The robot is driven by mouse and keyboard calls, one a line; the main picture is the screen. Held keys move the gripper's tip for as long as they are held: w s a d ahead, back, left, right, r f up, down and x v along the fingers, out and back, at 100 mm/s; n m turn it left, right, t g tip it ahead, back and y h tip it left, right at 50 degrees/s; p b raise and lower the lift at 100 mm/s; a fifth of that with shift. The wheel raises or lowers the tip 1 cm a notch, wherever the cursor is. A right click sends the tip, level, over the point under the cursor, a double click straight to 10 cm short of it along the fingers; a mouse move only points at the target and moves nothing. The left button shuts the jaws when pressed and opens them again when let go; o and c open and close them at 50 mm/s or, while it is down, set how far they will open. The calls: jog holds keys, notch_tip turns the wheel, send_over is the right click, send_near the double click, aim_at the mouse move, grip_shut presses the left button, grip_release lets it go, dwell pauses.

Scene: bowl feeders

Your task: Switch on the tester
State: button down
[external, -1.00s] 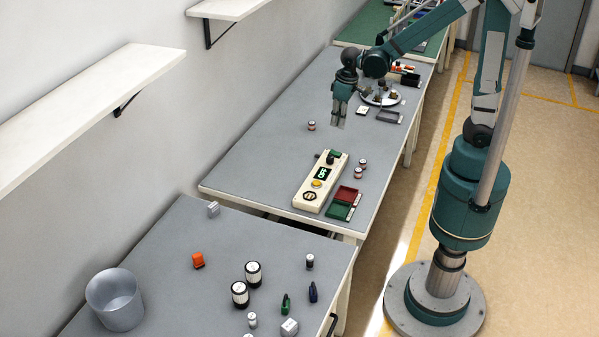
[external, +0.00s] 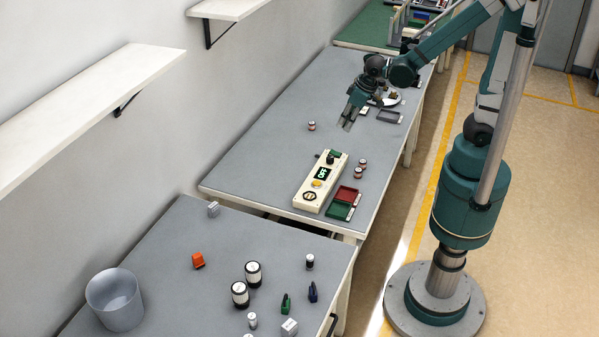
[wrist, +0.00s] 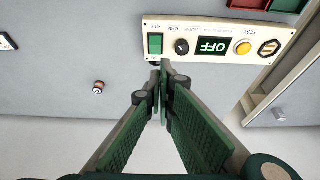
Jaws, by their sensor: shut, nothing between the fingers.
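The tester is a long cream box (external: 303,201) on the middle table. In the wrist view its panel (wrist: 222,67) carries a green rocker switch (wrist: 155,43), a black knob (wrist: 182,47), a display reading OFF (wrist: 212,46), a yellow button (wrist: 243,47) and a hexagonal fitting (wrist: 269,47). My gripper (external: 346,125) is in the air above the table, beyond the tester's switch end. Its fingers (wrist: 160,72) are shut and empty. In the wrist view the tips appear just below the rocker switch, and I see no contact.
Red (external: 347,194) and green (external: 338,211) trays lie to the right of the tester, with small red-and-white cylinders (external: 360,172) nearby. Another (external: 311,126) stands to the left. A round plate (external: 394,99) and a grey tray (external: 389,116) are farther back. Table left of the tester is clear.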

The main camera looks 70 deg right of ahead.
aim_at(332, 153)
jog(key=shift+w+f, duration=0.1)
jog(key=shift+f, duration=0.05)
jog(key=shift+b+x, duration=1.55)
jog(key=shift+x, duration=5.25)
jog(key=shift+f, duration=0.1)
